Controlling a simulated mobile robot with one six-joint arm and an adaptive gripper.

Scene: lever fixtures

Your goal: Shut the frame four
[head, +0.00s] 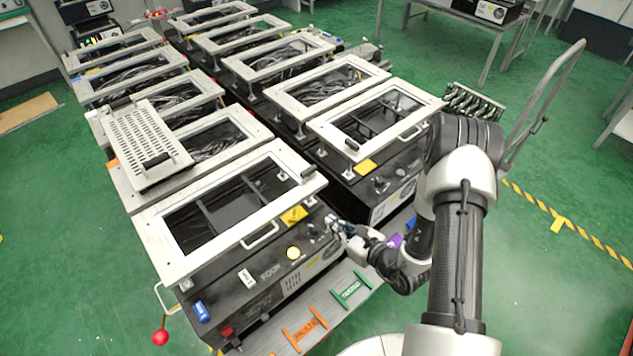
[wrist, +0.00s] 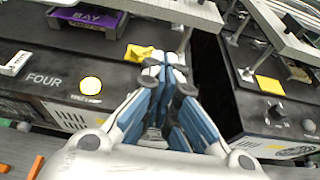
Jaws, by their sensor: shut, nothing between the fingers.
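The box labelled FOUR (head: 262,290) stands at the front left in the head view, and its label also shows in the wrist view (wrist: 44,80). Its white frame (head: 185,268) lies over the box top, with a white handle (head: 262,238) on its near side. In the wrist view the frame's edge (wrist: 160,9) stands above the box with a gap. I cannot tell whether it is fully down. My gripper (head: 336,228) is shut and empty at the box's right front corner. Its fingertips (wrist: 165,64) are beside a yellow tag (wrist: 140,52), below the frame edge.
A neighbouring box (head: 375,185) with its own white frame stands to the right, across a narrow dark gap. A red ball knob (head: 160,337) sticks out at the lower left. Green and orange labelled strips (head: 351,287) lie in front. The green floor at right is mostly free.

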